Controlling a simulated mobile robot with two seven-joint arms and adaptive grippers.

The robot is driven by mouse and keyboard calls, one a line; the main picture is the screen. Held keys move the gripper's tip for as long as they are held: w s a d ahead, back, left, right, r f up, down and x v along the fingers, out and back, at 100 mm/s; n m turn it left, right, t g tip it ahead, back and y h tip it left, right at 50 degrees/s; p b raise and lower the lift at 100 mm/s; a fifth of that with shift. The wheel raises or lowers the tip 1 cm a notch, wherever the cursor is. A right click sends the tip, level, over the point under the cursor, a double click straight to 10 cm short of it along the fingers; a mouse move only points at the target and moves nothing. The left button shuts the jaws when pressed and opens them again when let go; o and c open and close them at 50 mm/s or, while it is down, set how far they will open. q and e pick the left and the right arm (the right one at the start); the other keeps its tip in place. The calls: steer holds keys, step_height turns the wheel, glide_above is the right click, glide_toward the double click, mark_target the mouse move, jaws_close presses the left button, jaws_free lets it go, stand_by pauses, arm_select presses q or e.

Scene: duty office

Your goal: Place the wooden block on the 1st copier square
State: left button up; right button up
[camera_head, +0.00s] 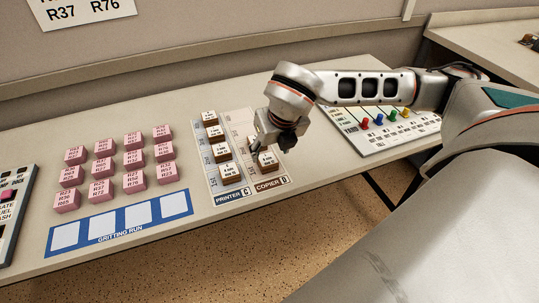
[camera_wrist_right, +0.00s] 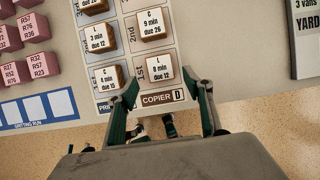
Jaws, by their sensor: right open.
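The copier strip (camera_wrist_right: 172,98) has a wooden block (camera_wrist_right: 160,75) with a white printed top at its 1st place, beside the "1st" label. The block also shows in the head view (camera_head: 267,160), just below my right gripper. A second wooden block (camera_wrist_right: 152,24) sits at the 2nd place; the gripper covers that part in the head view. My right gripper (camera_head: 272,146) is open over the lower copier strip. In the wrist view its fingers (camera_wrist_right: 168,98) are spread wide, with the 1st block beyond and between their tips. I see nothing held. My left gripper is not in view.
The printer strip (camera_head: 236,192), to the left, carries several wooden blocks. Pink blocks (camera_head: 133,158) stand in rows above the blue gritting run card (camera_head: 121,219). A yard board (camera_head: 385,135) with coloured pegs lies to the right. The table's front edge is close below the strips.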

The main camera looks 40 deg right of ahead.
steer(key=v, duration=0.6)
steer(key=shift+r, duration=0.25)
steer(key=shift+s, duration=0.1)
